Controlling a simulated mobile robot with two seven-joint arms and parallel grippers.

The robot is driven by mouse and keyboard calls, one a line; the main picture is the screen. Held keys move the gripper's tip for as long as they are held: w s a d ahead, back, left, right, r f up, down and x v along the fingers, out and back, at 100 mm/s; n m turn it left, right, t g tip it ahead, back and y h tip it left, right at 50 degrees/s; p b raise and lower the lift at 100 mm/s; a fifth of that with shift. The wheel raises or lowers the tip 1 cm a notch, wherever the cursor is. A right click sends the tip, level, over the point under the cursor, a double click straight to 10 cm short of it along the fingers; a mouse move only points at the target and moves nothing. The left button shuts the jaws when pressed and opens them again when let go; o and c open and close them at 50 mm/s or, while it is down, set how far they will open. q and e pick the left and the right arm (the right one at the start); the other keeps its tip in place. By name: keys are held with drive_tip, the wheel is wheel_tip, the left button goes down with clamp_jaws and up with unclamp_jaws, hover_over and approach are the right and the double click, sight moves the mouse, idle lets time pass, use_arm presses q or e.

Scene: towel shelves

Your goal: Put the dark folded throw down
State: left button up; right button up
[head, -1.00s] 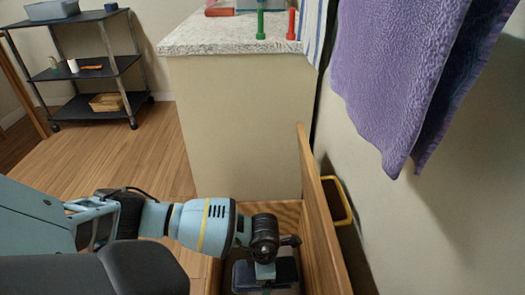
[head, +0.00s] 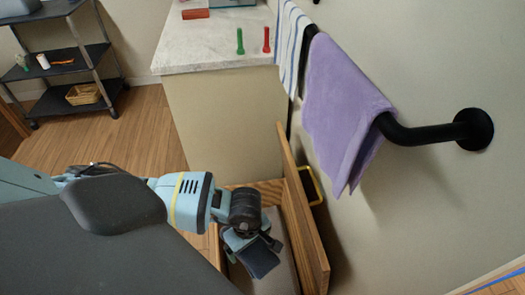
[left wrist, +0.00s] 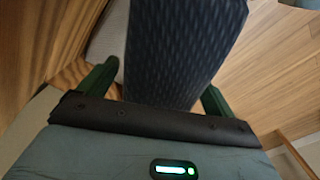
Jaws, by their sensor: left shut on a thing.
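The dark folded throw (head: 258,262) is dark blue-grey and hangs tilted from my left gripper (head: 246,240). I cannot tell whether the throw touches the pale bottom of the box. My right gripper is not in view.
A purple towel (head: 340,105) and a striped towel (head: 290,45) hang on a black rail (head: 425,132). A counter (head: 215,45) stands behind the box. A dark shelf cart (head: 70,55) is far left, with open floor before it.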

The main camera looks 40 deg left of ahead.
use_arm(q)
drive_tip(key=s+d+r+m+p, duration=0.2)
drive_tip(key=r+m+p, duration=0.5)
drive_tip(key=r, duration=0.8)
drive_tip(key=s+d+r+m+p, duration=0.1)
drive_tip(key=s+r+m+p, duration=0.2)
drive_tip(key=r+m+p, duration=0.5)
wheel_tip(320, 180, up, 7)
drive_tip(key=p, duration=0.3)
drive_tip(key=shift+s+d+f+m, duration=0.15)
drive_tip(key=shift+d+m, duration=0.15)
drive_tip(key=shift+d, duration=0.1)
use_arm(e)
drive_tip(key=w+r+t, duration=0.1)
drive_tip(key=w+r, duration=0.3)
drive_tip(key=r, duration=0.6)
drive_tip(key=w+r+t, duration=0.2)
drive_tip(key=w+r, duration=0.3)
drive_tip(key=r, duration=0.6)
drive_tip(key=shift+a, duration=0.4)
use_arm(q)
drive_tip(key=shift+f, duration=0.1)
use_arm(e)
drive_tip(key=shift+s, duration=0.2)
